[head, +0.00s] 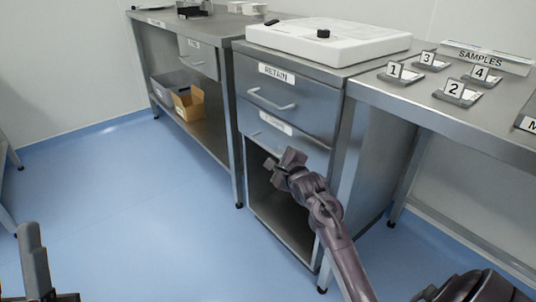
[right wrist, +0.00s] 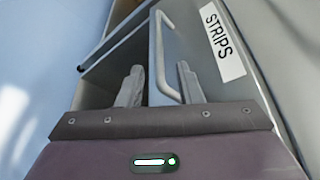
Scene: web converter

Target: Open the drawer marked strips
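The strips drawer (head: 312,152) is the lower metal drawer of the middle cabinet and looks shut. Its STRIPS label (right wrist: 222,42) reads clearly in the right wrist view; in the head view the label is too small to read. Its bar handle (right wrist: 160,60) shows between the fingers of my right gripper (right wrist: 161,78). That gripper is open, and contact with the bar cannot be made out. In the head view my right gripper (head: 282,162) is at the drawer's lower front and hides part of it. My left gripper (head: 36,262) is at the bottom left, away from the cabinet.
The RETAIN drawer (head: 285,98) with its own handle is directly above. An open shelf space lies below. A white device (head: 328,40) stands on the cabinet top. A side table (head: 450,124) with numbered samples is at right. The blue floor at left is clear.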

